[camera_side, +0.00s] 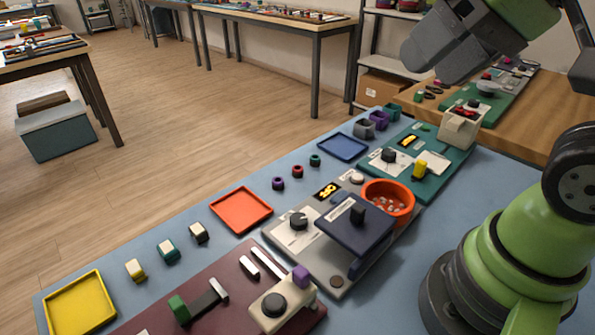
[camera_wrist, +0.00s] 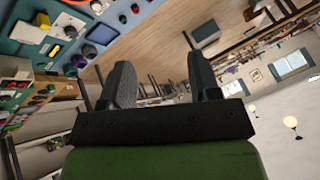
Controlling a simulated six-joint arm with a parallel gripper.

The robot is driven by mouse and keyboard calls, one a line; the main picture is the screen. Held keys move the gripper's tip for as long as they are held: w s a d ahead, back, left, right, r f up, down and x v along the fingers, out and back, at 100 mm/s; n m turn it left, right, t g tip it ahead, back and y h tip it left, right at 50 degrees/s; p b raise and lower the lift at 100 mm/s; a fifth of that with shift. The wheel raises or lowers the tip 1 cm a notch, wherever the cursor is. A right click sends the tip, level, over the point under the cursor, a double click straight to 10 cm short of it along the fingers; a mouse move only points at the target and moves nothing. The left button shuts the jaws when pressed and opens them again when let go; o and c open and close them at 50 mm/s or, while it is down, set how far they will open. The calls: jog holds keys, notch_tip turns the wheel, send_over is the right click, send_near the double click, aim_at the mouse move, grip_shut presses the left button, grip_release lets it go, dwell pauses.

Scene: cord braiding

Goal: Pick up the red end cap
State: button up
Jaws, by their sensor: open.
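The red end cap (camera_side: 297,171) is a small dark red ring-shaped piece on the blue work surface. In the side view it stands in a short row between a purple cap (camera_side: 278,183) and a green cap (camera_side: 315,160). My gripper shows in the wrist view (camera_wrist: 161,75) with its two dark fingers wide apart and nothing between them. In the side view my grey gripper (camera_side: 440,50) is high at the upper right, far from the red cap and touching nothing.
An orange-red tray (camera_side: 262,222) lies left of the caps and a blue tray (camera_side: 343,137) beyond them. A grey board with a raised dark plate (camera_side: 352,238) and an orange bowl (camera_side: 408,203) stand to the right. A yellow tray (camera_side: 76,322) is at the front left.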

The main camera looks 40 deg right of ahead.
jog(key=w+d+g, duration=0.2)
jog(key=w, duration=0.7)
jog(key=g+h, duration=0.2)
jog(key=g, duration=0.2)
send_over(298, 168)
jog(key=f, duration=1.7)
jog(key=s+f, duration=0.1)
jog(key=f, duration=0.7)
jog(key=shift+d+f, duration=0.2)
jog(key=shift+f, duration=0.15)
jog(key=f, duration=0.4)
jog(key=w+f, duration=0.1)
jog(key=shift+a+f, duration=0.2)
jog(key=shift+f, duration=0.2)
jog(key=c, duration=1)
